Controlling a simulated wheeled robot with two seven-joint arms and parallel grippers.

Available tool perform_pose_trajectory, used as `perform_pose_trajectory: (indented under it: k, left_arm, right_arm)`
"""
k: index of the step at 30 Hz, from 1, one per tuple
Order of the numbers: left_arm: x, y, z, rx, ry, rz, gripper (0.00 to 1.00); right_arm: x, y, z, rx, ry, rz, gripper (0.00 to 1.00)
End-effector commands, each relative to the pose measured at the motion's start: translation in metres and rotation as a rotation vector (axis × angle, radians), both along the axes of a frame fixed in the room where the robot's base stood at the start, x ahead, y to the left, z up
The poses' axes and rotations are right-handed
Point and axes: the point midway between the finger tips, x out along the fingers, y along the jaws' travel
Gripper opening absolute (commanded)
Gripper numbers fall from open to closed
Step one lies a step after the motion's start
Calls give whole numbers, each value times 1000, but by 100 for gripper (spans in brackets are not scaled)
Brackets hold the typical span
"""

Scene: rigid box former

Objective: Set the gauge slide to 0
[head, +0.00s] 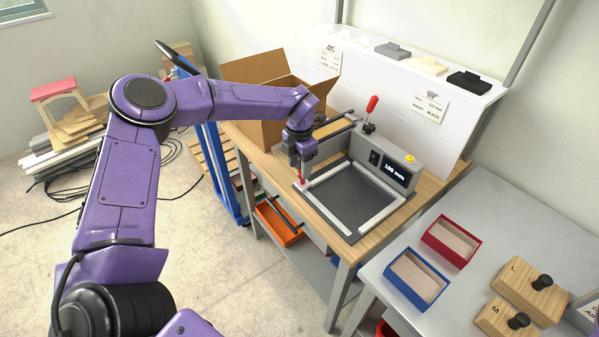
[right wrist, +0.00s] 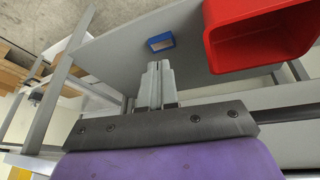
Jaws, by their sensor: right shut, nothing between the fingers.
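The box former (head: 386,166) is a grey frame around a dark plate (head: 350,200) on the wooden bench. Its display (head: 395,171) seems to read 100 mm. My left gripper (head: 299,166) points down at the frame's left side. A small red part (head: 302,181), perhaps the gauge slide's knob, shows at its fingertips. The fingers are too small and covered to tell whether they are open or hold it. A red-handled lever (head: 371,108) stands upright at the back. My right gripper (right wrist: 158,84) is shut and empty in the right wrist view, near the lower shelf, away from the former.
An open cardboard box (head: 265,90) stands behind my left arm. A red tray (head: 451,241) and a blue tray (head: 415,279) lie on the grey table with wooden blocks (head: 530,295). A red bin (right wrist: 262,40) and a small blue box (right wrist: 160,42) show in the right wrist view.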

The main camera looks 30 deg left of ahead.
Motion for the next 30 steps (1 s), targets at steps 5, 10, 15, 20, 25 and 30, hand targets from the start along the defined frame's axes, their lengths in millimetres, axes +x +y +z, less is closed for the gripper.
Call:
perform_pose_trajectory:
  k: [5,10,15,20,25,30]
  left_arm:
    - [1,0,42,1,-5,2,54]
    - [1,0,70,2,-2,2,54]
    - [0,0,79,2,0,2,54]
    - [0,0,79,2,0,1,54]
    - [0,0,78,2,0,2,54]
    - [0,1,78,2,0,2,54]
  right_arm:
    - [0,0,-15,0,0,0,0]
    - [0,0,-20,0,0,0,0]
    - [0,0,-20,0,0,0,0]
    - [0,0,-19,0,0,0,0]
    - [0,0,-19,0,0,0,0]
    - [0,0,-19,0,0,0,0]
